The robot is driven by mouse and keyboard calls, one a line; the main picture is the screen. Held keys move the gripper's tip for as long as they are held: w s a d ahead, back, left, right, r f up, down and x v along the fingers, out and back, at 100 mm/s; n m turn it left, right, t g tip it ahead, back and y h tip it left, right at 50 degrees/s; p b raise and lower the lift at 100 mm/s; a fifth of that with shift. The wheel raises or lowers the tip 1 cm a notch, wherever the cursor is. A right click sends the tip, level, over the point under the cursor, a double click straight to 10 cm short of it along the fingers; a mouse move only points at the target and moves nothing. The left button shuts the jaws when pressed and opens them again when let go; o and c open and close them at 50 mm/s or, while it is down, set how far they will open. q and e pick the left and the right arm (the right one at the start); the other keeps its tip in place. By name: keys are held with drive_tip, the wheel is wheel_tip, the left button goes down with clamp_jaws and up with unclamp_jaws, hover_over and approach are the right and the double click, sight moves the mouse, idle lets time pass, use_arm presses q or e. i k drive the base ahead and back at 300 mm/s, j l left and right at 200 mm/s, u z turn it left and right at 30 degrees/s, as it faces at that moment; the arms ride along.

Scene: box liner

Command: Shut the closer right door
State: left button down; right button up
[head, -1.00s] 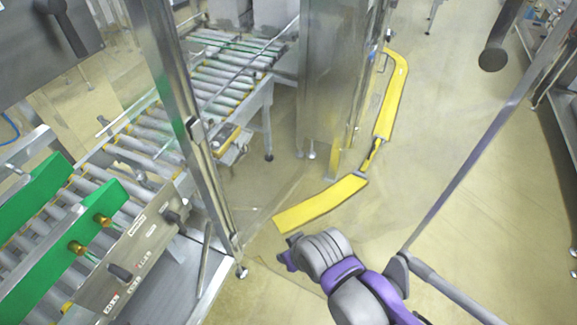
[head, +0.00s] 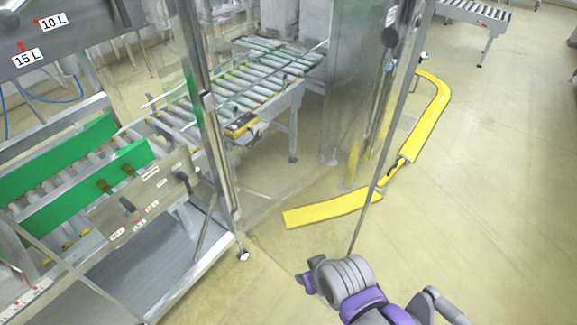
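The closer right door appears to be a clear panel whose thin metal edge bar (head: 371,188) slants down from the top of the head view. The bar's lower end meets my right arm, just behind the gripper; whether they touch cannot be told. A metal frame post (head: 213,130) stands to its left. My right gripper (head: 306,281) is low in the middle of the view, near the floor, pointing left. Its fingers are small and partly hidden, so their opening is unclear. It appears to hold nothing. My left gripper is out of view.
A roller conveyor (head: 215,90) with green side guides (head: 75,195) lies left, inside the machine frame. A steel cabinet (head: 352,100) stands behind the door. A yellow strip (head: 330,209) curves along the floor. The floor on the right is clear.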

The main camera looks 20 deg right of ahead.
sight(391, 37)
drive_tip(key=k+l+u, duration=0.45)
drive_tip(key=k+l, duration=0.2)
drive_tip(key=l+u, duration=0.15)
drive_tip(key=l, duration=0.25)
drive_tip(key=k+l+u, duration=0.15)
drive_tip(key=l, duration=0.2)
drive_tip(key=k+l+u, duration=0.15)
drive_tip(key=l, duration=0.2)
drive_tip(key=i+l+u, duration=0.2)
drive_tip(key=l, duration=0.3)
drive_tip(key=l+u, duration=0.2)
drive_tip(key=l, duration=0.35)
drive_tip(key=i+l, duration=0.15)
drive_tip(key=i+l+u, duration=0.15)
drive_tip(key=l, duration=0.2)
drive_tip(key=i+l, duration=0.1)
drive_tip(key=l, duration=0.2)
drive_tip(key=u, duration=0.05)
